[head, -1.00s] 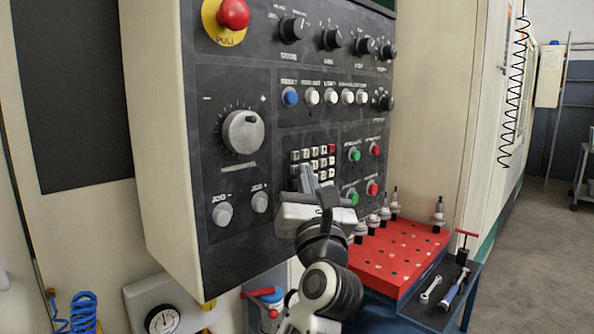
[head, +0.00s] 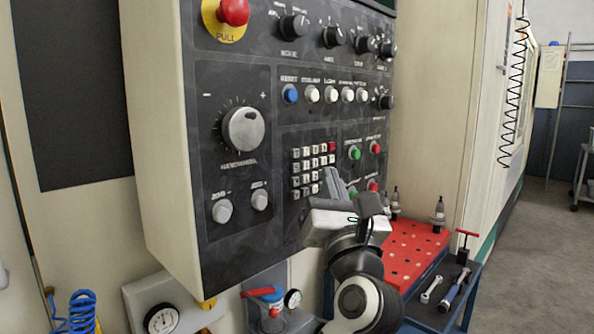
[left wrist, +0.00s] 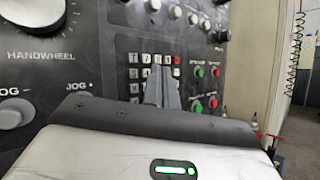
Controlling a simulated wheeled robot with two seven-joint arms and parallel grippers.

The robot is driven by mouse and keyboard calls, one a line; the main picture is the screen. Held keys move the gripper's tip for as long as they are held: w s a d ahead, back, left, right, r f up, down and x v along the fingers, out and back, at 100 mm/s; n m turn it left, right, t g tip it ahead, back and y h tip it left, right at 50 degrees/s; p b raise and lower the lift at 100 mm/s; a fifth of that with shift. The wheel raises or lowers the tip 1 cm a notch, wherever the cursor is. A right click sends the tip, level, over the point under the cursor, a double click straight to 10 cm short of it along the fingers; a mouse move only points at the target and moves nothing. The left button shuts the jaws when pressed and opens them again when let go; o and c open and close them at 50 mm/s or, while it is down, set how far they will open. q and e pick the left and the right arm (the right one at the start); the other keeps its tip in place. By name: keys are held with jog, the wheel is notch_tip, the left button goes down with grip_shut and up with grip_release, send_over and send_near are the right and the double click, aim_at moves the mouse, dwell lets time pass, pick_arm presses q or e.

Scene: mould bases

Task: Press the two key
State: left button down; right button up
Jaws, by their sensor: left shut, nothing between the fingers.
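The keypad (head: 304,168) is a block of small light keys with one red key at its top right, on the dark control panel. Its key labels are too small in the head view to pick out the two key. My left gripper (head: 332,178) is shut and empty, with its fingertips over the lower right part of the keypad. In the left wrist view the closed fingers (left wrist: 162,82) cover part of the keypad (left wrist: 134,72). I cannot tell whether the tips touch a key. My right gripper is not in view.
Green and red buttons (head: 355,152) sit right of the keypad. The handwheel knob (head: 243,129) and two jog knobs are to its left, and a row of round buttons (head: 312,95) is above. A red tool tray (head: 415,250) stands below right.

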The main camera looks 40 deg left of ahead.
pick_arm(q)
jog(key=shift+d, duration=0.6)
dwell(1.1)
jog(key=shift+s, duration=0.1)
dwell(0.6)
